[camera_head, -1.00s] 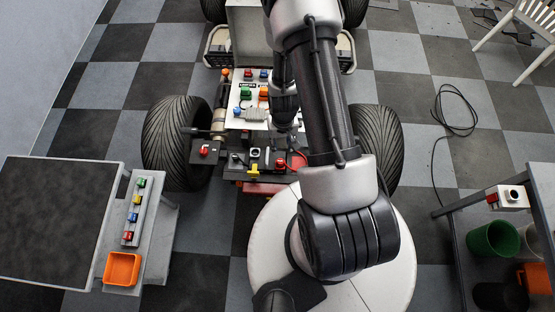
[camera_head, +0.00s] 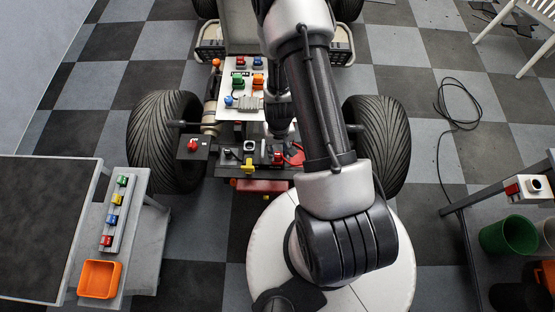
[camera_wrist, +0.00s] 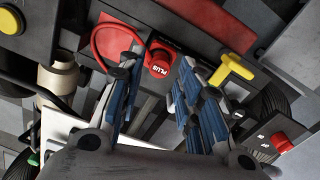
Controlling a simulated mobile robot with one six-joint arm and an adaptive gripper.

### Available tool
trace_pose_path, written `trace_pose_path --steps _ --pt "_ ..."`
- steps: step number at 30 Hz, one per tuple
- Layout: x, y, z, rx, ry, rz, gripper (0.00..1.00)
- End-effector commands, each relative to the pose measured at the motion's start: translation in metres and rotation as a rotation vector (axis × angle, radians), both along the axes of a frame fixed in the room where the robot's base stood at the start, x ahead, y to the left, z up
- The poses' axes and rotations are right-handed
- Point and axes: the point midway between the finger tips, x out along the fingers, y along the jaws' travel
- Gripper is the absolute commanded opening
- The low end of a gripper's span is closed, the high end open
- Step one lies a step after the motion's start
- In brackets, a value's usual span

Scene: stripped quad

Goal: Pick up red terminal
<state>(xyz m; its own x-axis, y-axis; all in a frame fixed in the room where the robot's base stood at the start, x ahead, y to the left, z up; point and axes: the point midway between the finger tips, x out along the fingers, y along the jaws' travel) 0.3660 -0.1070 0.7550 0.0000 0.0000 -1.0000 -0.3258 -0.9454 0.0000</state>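The red terminal (camera_wrist: 160,65), a round red cap marked PLUS, stands on the dark panel of the quad. It also shows in the head view (camera_head: 277,157), just below my gripper's dark end (camera_head: 279,122). In the wrist view my gripper (camera_wrist: 158,80) is open, with blue-padded fingers to the left and right of the terminal. The terminal lies in line with the gap, and no contact shows. How far the fingertips are from it in depth I cannot tell.
A red cable (camera_wrist: 96,45) loops left of the terminal. A yellow handle (camera_wrist: 231,72) sits to its right, and a red switch (camera_wrist: 282,142) lies further right. In the head view, a side table (camera_head: 150,235) with an orange tray (camera_head: 99,280) stands at left.

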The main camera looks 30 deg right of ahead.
Motion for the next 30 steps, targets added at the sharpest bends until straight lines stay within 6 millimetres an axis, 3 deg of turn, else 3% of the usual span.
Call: trace_pose_path --steps 13,21,30 --pt "0.009 -0.001 -0.051 0.0 0.0 0.001 0.33" --pt "0.009 -0.001 -0.05 0.0 0.0 0.0 0.33" --pt "0.009 -0.001 -0.05 0.0 0.0 0.0 0.12"
